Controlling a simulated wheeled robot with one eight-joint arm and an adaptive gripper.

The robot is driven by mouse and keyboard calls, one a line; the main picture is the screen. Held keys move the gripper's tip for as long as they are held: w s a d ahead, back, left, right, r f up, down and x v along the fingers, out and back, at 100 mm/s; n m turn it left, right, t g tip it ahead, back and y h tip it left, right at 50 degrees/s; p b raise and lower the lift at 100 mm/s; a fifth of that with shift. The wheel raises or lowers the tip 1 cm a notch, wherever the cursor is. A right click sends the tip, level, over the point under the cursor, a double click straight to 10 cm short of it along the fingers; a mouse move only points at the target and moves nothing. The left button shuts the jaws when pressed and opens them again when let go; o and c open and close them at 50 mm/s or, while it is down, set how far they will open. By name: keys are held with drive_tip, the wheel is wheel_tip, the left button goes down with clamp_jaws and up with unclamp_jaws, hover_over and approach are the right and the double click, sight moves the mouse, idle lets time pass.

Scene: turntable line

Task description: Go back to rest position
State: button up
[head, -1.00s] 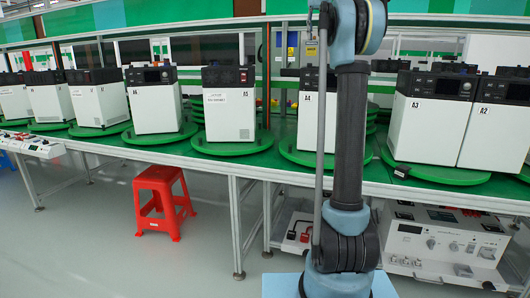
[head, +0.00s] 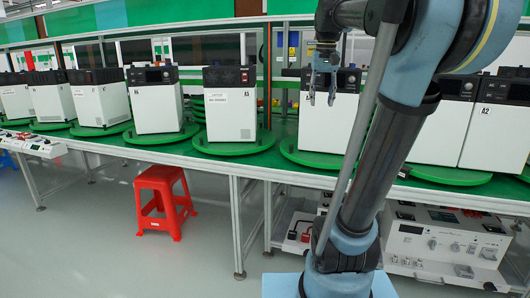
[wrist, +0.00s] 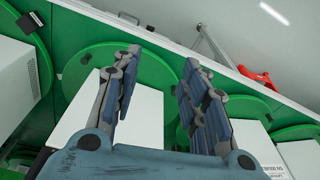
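My gripper (head: 323,88) shows in the head view at the upper middle, in front of the top of a white-and-black unit (head: 322,121) on a green turntable. In the wrist view my gripper (wrist: 155,85) has its two fingers spread well apart, with nothing between them. Its fingers hang above the green turntables and white units. My arm runs up from the lower middle and bends over at the upper right, hiding part of the units behind it.
White units stand on green turntables along a long green bench (head: 262,159). A red stool (head: 163,200) stands on the floor in front. Under the bench at right is a white power device (head: 437,241). The floor at left front is clear.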

drive_tip(key=s+f, duration=0.7)
drive_tip(key=f, duration=0.4)
drive_tip(key=s+f+n, duration=0.1)
drive_tip(key=s+f, duration=0.6)
drive_tip(key=f, duration=0.5)
drive_tip(key=s+f+t, duration=0.1)
drive_tip(key=s+f, duration=0.5)
drive_tip(key=f, duration=0.5)
drive_tip(key=shift+s+a+f+n, duration=0.3)
drive_tip(key=shift+s+f, duration=0.1)
drive_tip(key=shift+w+f, duration=0.2)
drive_tip(key=shift+w, duration=0.3)
drive_tip(key=shift+c, duration=0.8)
drive_tip(key=shift+s+d, duration=0.1)
drive_tip(key=shift+s, duration=0.05)
